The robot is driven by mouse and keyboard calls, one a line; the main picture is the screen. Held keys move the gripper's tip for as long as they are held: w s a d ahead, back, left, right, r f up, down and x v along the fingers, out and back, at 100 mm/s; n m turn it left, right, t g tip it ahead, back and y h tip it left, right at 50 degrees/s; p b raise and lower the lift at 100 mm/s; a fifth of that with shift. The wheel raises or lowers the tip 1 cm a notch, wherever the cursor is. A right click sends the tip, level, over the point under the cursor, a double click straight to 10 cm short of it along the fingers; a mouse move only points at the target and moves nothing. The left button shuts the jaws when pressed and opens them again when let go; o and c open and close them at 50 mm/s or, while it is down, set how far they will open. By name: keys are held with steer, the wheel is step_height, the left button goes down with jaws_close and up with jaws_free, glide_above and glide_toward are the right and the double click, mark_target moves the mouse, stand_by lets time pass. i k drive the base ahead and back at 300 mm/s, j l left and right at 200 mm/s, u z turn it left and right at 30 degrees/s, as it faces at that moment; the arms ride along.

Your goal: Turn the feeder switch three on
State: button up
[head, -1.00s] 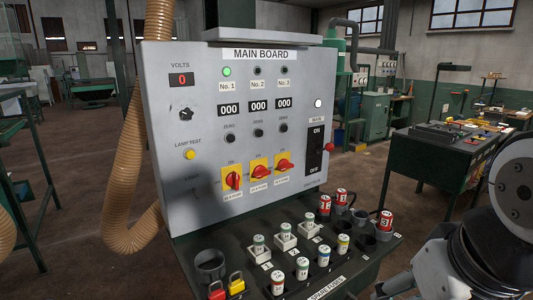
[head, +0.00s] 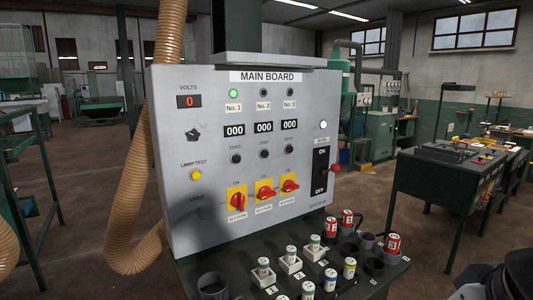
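The grey main board (head: 215,105) stands in the middle of the head view. Three red rotary feeder switches on yellow plates sit low on it. Feeder switch one (head: 237,200) has its handle upright. The handles of feeder switch two (head: 265,190) and feeder switch three (head: 289,186) lie roughly sideways. The No. 1 lamp (head: 233,94) glows green; the No. 2 lamp (head: 263,92) and No. 3 lamp (head: 290,91) are dark. The black main switch (head: 321,172) is at the right, below a lit white lamp (head: 323,125). My gripper is not in view; only part of my arm shows at lower right.
A dark shelf below the board holds several fuses, including red ones (head: 393,244), and a dark cup (head: 213,285). A tan hose (head: 130,205) hangs at the left. A dark green workbench (head: 450,175) stands to the right. Floor between board and bench is open.

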mark_target(289, 185)
steer(key=i+l, duration=0.65)
steer(key=i, duration=0.1)
